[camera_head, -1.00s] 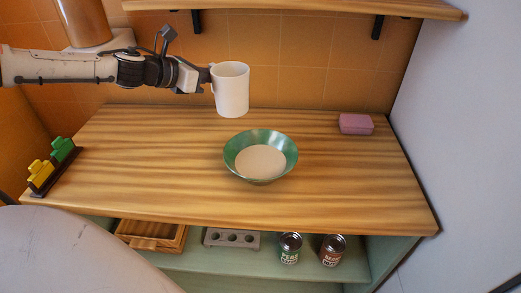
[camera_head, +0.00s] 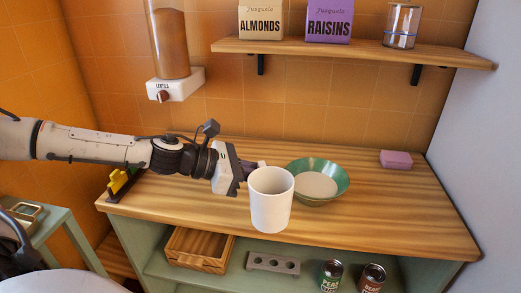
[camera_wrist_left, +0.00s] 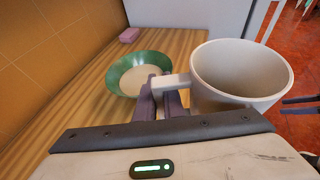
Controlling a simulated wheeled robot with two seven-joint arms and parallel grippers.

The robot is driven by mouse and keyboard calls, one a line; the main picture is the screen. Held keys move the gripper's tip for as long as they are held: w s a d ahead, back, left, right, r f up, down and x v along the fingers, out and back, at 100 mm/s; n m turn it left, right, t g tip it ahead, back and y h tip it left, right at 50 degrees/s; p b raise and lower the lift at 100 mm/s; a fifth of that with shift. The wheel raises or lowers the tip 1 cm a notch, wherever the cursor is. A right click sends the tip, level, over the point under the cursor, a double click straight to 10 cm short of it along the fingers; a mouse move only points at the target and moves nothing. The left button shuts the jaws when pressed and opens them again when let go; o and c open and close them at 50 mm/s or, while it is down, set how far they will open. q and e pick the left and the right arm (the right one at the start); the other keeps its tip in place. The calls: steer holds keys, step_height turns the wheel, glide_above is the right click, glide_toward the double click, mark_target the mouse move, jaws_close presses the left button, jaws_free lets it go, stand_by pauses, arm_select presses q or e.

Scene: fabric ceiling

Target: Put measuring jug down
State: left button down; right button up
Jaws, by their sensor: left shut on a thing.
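The white measuring jug (camera_head: 271,202) is upright near the front edge of the wooden counter (camera_head: 390,215), left of and in front of the green bowl (camera_head: 333,193). My left gripper (camera_head: 252,170) is shut on its handle, reaching in from the left. In the left wrist view the jug (camera_wrist_left: 240,75) is right of the fingers (camera_wrist_left: 160,98), its handle between them, and its visible inside looks empty. I cannot tell whether its base touches the counter. The bowl (camera_wrist_left: 125,85) holds something pale. My right gripper is not in view.
A pink block (camera_head: 396,159) lies at the back right. A lentil dispenser (camera_head: 172,85) hangs on the wall. The shelf (camera_head: 350,53) holds almonds, raisins and a glass jar. Cans (camera_head: 331,275) and a wooden crate (camera_head: 198,250) are below. The counter's right side is free.

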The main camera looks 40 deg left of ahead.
arm_select(q)
steer(key=s+d+r+m+g+h, duration=0.1)
steer(key=s+d+m+g+h, duration=0.1)
steer(key=s+d, duration=0.4)
steer(key=s+d+m+g+h, duration=0.3)
steer(key=s+d+m+g, duration=0.2)
steer(key=d, duration=1.1)
steer(key=shift+s+r+m, duration=0.3)
steer(key=shift+s+r, duration=0.1)
steer(key=shift+s, duration=0.9)
